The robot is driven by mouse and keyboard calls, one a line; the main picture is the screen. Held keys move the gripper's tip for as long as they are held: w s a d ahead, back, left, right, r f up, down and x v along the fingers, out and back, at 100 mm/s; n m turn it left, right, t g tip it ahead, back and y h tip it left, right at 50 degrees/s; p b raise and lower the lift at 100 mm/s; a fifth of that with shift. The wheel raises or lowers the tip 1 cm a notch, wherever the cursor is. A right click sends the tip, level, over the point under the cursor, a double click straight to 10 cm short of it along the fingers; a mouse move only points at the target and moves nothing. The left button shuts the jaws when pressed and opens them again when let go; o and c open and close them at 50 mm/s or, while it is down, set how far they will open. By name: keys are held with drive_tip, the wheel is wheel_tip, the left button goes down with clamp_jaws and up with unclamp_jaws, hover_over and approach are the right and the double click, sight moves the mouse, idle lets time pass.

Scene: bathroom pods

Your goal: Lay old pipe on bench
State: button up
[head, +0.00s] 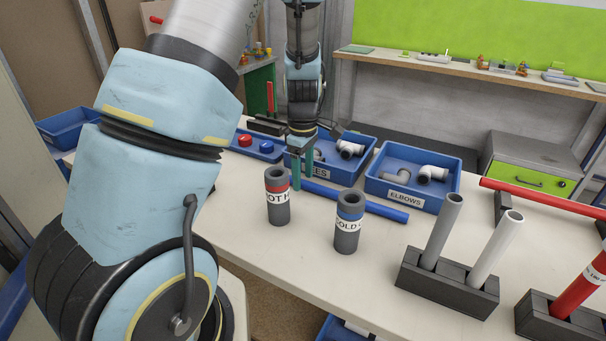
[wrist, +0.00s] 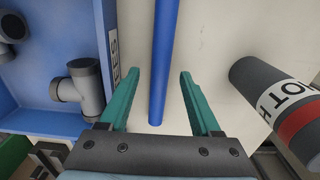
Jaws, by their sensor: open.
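A blue pipe (head: 372,206) lies flat on the white bench (head: 300,262), in front of the blue bins. No label marks any pipe as old. My gripper (head: 302,186) is low over the bench at the pipe's left end, fingers pointing down. In the wrist view my gripper (wrist: 160,76) is open, with the blue pipe (wrist: 164,45) between its two teal fingers and a gap on each side. The pipe's end shows near the gripper's palm. Whether the pipe rests fully on the bench there is hard to tell.
The "HOT" holder (head: 277,198) and "COLD" holder (head: 348,228) stand upright before the pipe. Behind are a fittings bin (head: 366,137) and the "ELBOWS" bin (head: 446,202). A dark rack (head: 447,284) holds grey and white pipes. A red pipe (head: 540,199) lies on supports at right.

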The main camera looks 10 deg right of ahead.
drive_tip(key=shift+r, duration=0.1)
wheel_tip(320, 180, up, 11)
drive_tip(key=b, duration=0.1)
idle(0.5)
drive_tip(key=shift+f, duration=0.2)
